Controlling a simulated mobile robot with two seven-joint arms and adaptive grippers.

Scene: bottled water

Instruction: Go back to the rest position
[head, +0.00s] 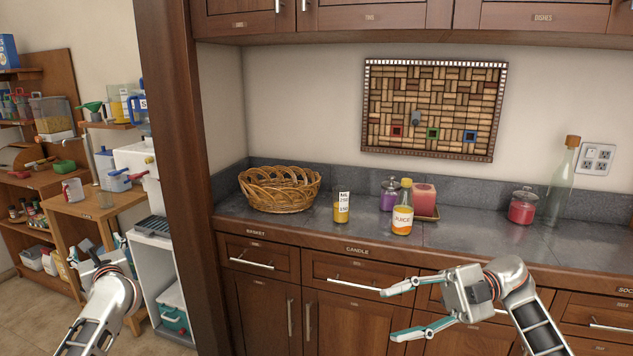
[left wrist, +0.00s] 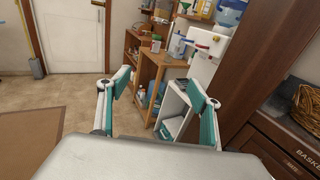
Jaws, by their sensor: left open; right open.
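My left gripper (head: 93,257) is at the lower left of the head view, raised in front of the white shelf unit and left of the dark wooden post. It is open and empty; its spread fingers also show in the left wrist view (left wrist: 158,105). My right gripper (head: 392,315) is at the lower right of the head view, in front of the cabinet drawers and below the counter's edge. Its fingers point left, and it is open and empty. Neither gripper touches anything that I can see.
Open floor (left wrist: 75,92) lies beyond my left gripper.

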